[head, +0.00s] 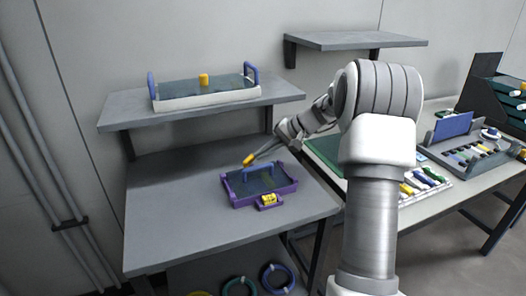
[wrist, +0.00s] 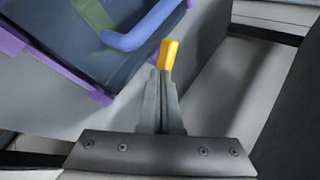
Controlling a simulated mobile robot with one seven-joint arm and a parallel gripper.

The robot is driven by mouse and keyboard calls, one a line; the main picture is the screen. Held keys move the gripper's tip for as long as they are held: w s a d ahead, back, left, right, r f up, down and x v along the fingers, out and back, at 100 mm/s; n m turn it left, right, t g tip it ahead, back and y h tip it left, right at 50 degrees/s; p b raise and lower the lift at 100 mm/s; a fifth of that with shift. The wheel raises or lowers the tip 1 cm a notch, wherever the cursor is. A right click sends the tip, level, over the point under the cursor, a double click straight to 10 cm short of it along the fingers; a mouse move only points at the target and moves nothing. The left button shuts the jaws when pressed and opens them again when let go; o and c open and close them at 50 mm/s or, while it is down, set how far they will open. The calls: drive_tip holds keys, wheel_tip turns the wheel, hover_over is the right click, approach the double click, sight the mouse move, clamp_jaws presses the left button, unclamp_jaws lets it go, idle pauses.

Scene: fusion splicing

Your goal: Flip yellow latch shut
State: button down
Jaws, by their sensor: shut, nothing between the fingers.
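A purple case (head: 234,197) with a dark see-through lid and a blue handle sits on the grey bench. The yellow latch (head: 268,200) is on a purple mount at the case's near edge; how far it is turned is too small to tell. My gripper (head: 250,159) is shut, its fingers ending in a yellow tip, above the far side of the case. In the wrist view my gripper (wrist: 168,58) is beside the purple rim (wrist: 98,95) and blue handle (wrist: 145,28), with nothing between the fingers. The latch is not visible there.
Bare bench lies left of the case. A second table at right holds racks of small parts. Coiled cables hang below.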

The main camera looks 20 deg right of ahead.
drive_tip(key=shift+w+d+n+g+y+p, duration=0.1)
drive_tip(key=shift+w+n+g+y+p, duration=0.25)
drive_tip(key=shift+n+g+p, duration=0.4)
drive_tip(key=shift+w+p, duration=0.3)
drive_tip(key=shift+p, duration=0.25)
idle(1.0)
idle(1.0)
drive_tip(key=shift+s+a+b, duration=0.3)
drive_tip(key=shift+a, duration=0.45)
drive_tip(key=shift+r, duration=0.1)
